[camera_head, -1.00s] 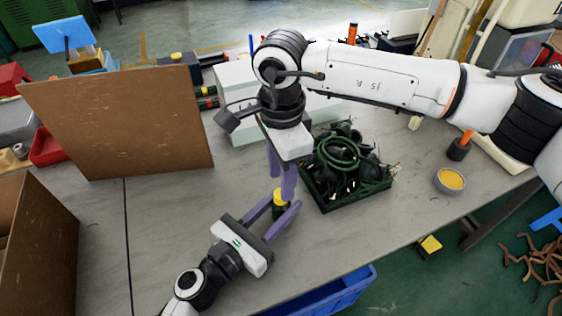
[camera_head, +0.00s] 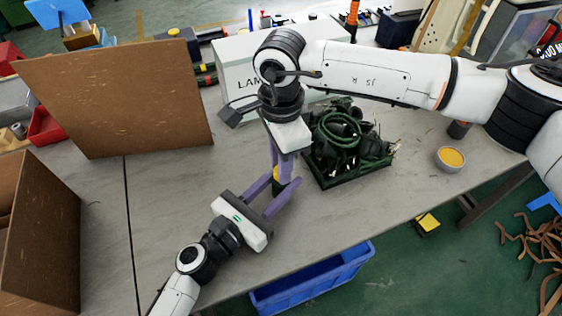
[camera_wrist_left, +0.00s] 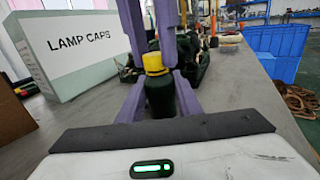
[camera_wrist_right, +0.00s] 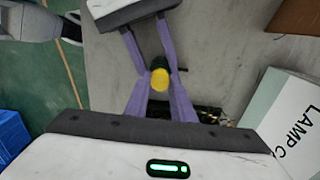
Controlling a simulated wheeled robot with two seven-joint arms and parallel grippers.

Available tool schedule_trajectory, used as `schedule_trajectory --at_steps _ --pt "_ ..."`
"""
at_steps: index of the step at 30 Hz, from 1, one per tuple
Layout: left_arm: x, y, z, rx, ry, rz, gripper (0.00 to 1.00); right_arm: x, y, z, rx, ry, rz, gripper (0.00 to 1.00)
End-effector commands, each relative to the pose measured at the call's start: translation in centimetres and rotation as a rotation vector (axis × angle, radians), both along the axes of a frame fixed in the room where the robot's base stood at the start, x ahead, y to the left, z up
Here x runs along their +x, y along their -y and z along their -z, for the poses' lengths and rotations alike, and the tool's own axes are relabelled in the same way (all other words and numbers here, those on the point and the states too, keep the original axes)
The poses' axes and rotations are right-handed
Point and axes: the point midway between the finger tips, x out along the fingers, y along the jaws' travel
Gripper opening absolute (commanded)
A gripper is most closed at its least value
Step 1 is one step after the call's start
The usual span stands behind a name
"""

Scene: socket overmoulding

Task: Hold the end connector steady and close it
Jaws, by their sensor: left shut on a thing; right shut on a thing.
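The end connector (camera_wrist_left: 155,82) is a dark green cylinder with a yellow band or cap at its top. It stands upright between my two grippers, and its yellow end shows in the right wrist view (camera_wrist_right: 160,79). My left gripper (camera_head: 283,182) comes in low from the left and is shut on the connector's green body. My right gripper (camera_head: 282,160) points down from above and is shut on its upper part. In the head view my fingers hide most of the connector, with only a bit of yellow showing. I cannot tell how tightly its parts meet.
A dark green tray (camera_head: 347,178) full of dark sockets and cables stands close right of my grippers. A white box marked LAMP CAPS (camera_wrist_left: 75,48) is behind. A brown board (camera_head: 115,100) stands left. A yellow-filled bowl (camera_head: 450,159) sits right. The front table is clear.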

Motion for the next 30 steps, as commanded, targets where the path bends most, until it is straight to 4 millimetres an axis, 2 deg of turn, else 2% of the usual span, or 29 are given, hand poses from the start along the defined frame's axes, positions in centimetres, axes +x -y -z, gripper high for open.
schedule_trajectory --at_steps 4,10,15,16,19,30 --pt "0.03 -0.03 0.01 0.0 0.0 -0.001 0.0 -0.05 -0.01 0.01 0.001 -0.001 0.092 0.0" --pt "0.04 -0.05 0.01 0.0 0.0 -0.001 0.0 -0.04 -0.03 0.06 0.0 -0.002 0.414 0.0" --pt "0.04 -0.05 0.01 0.0 0.0 -0.001 0.0 -0.04 -0.03 0.05 0.0 -0.001 0.426 0.0" --pt "0.04 -0.05 0.01 0.0 0.0 -0.002 0.0 -0.04 -0.03 0.05 0.0 -0.002 0.425 0.27" --pt "0.04 -0.05 0.0 0.0 0.0 -0.001 0.0 -0.04 -0.03 0.04 0.0 -0.002 0.424 0.44" --pt "0.03 -0.03 0.0 0.0 0.0 -0.001 0.0 0.03 -0.05 -0.54 0.001 0.0 0.423 0.44"
